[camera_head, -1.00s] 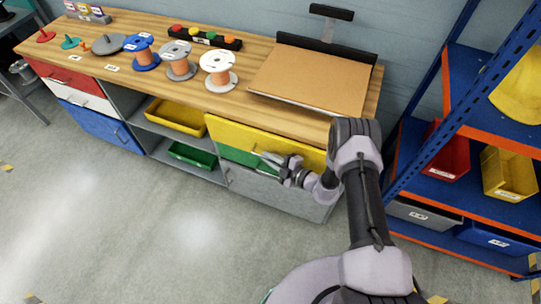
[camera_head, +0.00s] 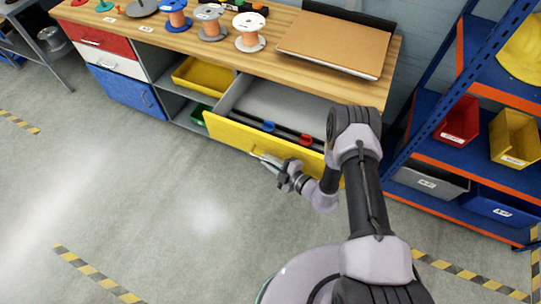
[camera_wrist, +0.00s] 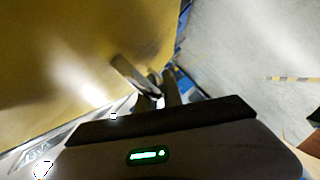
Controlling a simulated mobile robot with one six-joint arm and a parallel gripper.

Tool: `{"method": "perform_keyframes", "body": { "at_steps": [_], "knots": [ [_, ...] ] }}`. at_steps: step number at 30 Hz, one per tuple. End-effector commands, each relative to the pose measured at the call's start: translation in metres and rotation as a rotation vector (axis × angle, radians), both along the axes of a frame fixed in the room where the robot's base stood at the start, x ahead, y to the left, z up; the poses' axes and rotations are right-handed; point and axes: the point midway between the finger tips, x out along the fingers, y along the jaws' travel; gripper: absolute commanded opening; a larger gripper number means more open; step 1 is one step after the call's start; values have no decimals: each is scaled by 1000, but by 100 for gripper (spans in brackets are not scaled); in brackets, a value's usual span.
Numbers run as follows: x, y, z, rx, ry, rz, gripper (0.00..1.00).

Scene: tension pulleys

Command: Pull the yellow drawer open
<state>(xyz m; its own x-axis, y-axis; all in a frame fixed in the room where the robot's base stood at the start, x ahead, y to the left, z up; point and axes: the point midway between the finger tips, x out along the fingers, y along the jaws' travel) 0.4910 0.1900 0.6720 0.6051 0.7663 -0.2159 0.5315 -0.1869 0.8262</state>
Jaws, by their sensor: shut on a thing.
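The yellow drawer (camera_head: 235,133) stands well out from the workbench in the head view, with its grey inside showing. Black rails with a blue and a red piece lie in it. My gripper (camera_head: 262,160) is at the middle of the drawer front, shut on the drawer's handle. In the wrist view, the metal handle (camera_wrist: 130,78) runs from the yellow front (camera_wrist: 75,55) to between my fingers (camera_wrist: 158,100). My arm hides the right end of the drawer.
The wooden bench top (camera_head: 290,75) carries several spools and a brown board (camera_head: 335,43). A yellow bin (camera_head: 203,75) sits in an open shelf left of the drawer. A blue and orange rack (camera_head: 440,130) stands at the right. The floor in front is clear.

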Motion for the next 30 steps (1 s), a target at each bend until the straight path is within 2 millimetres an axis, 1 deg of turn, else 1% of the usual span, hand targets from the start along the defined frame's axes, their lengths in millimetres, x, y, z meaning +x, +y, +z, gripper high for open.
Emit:
{"method": "perform_keyframes", "body": {
  "at_steps": [3,7,20,21,24,30],
  "knots": [
    [-6,2,0,0,1,0,0],
    [-9,3,0,-1,1,1,0],
    [-10,3,0,-1,0,-1,0],
    [-10,3,0,-1,0,-1,15],
    [-10,3,0,0,0,0,32],
    [-10,4,0,0,0,0,32]
  ]
}}
